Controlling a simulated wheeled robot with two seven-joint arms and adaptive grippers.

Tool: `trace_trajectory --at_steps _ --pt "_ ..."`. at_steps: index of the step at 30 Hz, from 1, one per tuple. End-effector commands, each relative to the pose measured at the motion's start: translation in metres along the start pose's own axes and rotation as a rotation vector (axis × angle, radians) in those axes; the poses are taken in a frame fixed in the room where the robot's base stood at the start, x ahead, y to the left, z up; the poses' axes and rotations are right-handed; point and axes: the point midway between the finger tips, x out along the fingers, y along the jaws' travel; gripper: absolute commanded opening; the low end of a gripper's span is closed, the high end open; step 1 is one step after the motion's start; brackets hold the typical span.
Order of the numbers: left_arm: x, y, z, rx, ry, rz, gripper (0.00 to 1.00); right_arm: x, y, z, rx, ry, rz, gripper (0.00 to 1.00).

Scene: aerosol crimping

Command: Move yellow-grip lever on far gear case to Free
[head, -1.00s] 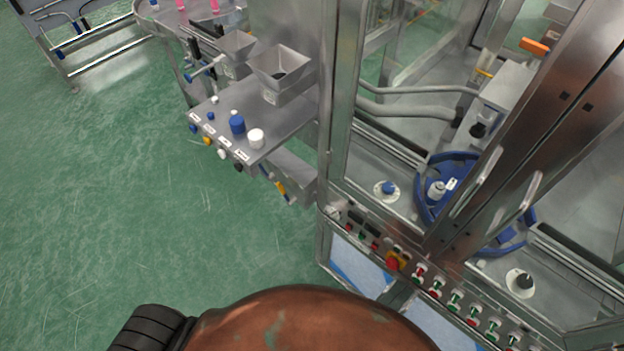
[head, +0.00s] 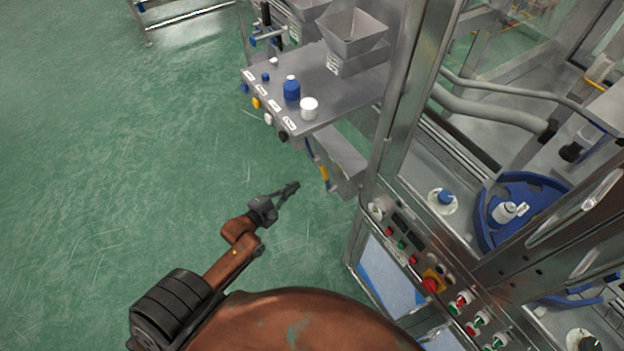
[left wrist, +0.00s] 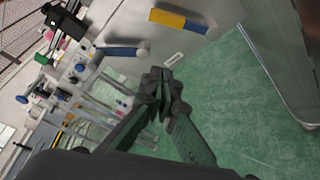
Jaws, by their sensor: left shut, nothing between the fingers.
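A lever with a yellow grip (head: 324,174) shows small in the head view on the side of a grey case (head: 342,160) under the shelf. In the left wrist view a yellow-grip lever (left wrist: 172,18) with a blue part sits at the top, on a grey panel. A second, blue lever (left wrist: 122,52) is to its lower left. I cannot read their position labels. My left gripper (head: 292,187) is shut and empty, over the floor left of the case and apart from the levers. Its fingers (left wrist: 162,84) point toward the panel in the wrist view. My right gripper is out of view.
A glazed machine with a button panel (head: 420,258) stands to the right. Green floor (head: 120,150) is clear on the left.

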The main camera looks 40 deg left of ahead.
Motion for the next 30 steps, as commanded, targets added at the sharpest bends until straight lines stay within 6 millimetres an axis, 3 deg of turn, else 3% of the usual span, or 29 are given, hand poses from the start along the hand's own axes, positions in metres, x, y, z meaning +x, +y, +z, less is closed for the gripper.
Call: trace_trajectory --at_steps 5,17,24,30 --pt "0.019 0.004 0.003 -0.013 -0.007 0.008 0.0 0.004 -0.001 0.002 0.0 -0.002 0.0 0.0" --pt "0.1 0.003 0.002 -0.01 -0.005 0.006 0.0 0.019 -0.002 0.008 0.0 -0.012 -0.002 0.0" --pt "0.088 0.004 0.032 -0.01 -0.004 0.004 0.0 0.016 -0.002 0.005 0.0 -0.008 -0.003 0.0" --pt "0.085 0.004 0.04 -0.009 -0.003 0.005 0.0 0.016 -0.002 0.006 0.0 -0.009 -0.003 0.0"
